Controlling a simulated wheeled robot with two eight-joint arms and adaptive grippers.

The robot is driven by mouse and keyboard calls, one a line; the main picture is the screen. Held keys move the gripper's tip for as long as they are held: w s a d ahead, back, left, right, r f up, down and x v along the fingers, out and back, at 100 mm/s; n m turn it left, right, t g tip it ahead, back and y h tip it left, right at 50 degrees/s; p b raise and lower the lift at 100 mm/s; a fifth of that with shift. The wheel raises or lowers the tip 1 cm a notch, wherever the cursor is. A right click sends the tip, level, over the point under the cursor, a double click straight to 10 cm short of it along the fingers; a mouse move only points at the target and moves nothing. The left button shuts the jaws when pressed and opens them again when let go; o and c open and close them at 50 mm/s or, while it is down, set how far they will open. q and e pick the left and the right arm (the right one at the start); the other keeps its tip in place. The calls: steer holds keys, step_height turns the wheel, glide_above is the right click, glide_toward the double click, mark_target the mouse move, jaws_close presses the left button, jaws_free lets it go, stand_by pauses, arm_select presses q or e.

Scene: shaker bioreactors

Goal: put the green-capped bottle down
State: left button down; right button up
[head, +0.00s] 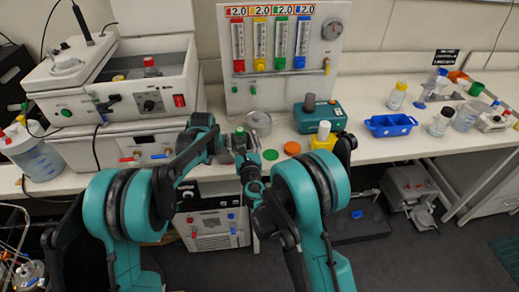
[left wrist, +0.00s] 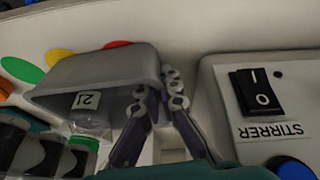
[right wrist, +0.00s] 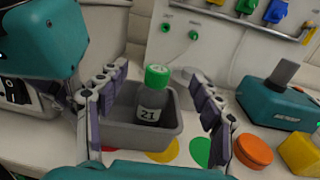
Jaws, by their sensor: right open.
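The green-capped bottle (right wrist: 153,95), labelled 21, stands upright in a grey bin (right wrist: 178,135) in the right wrist view. My right gripper (right wrist: 152,84) is open, with one finger on each side of the bottle and apart from it. In the left wrist view, the bottle's green cap (left wrist: 84,146) shows at the mouth of the bin (left wrist: 110,70). My left gripper (left wrist: 168,84) is closed on a side wall of the bin, its fingers straddling the wall. In the head view my arms largely hide bin and bottle.
Red, yellow and green discs (right wrist: 200,152) lie around the bin on the bench. An orange lid (right wrist: 253,150), a yellow block (right wrist: 300,152) and a teal device (right wrist: 285,105) stand to the right. The stirrer unit (left wrist: 262,110) is close to my left gripper.

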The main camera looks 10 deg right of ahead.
steer(key=shift+d+r+m, duration=0.25)
steer(key=shift+m, duration=0.05)
steer(key=s+d+r+m+g+h, duration=0.25)
steer(key=s+d+r+m, duration=0.2)
steer(key=d+m, duration=0.35)
steer(key=s+d+r+m+g+h, duration=0.25)
steer(key=s+d+m, duration=0.4)
steer(key=m, duration=0.35)
steer(key=s+f+m+g+y, duration=0.2)
steer(key=s+m+g, duration=0.1)
steer(key=s+m, duration=0.6)
steer(key=s+f+m+g+y, duration=0.1)
steer(key=s+f+m+g, duration=0.2)
steer(key=s+m, duration=0.6)
steer(key=s, duration=0.6)
steer(key=shift+s+a+f+y, duration=0.15)
steer(key=shift+a+f+y, duration=0.1)
steer(key=shift+a+y, duration=0.15)
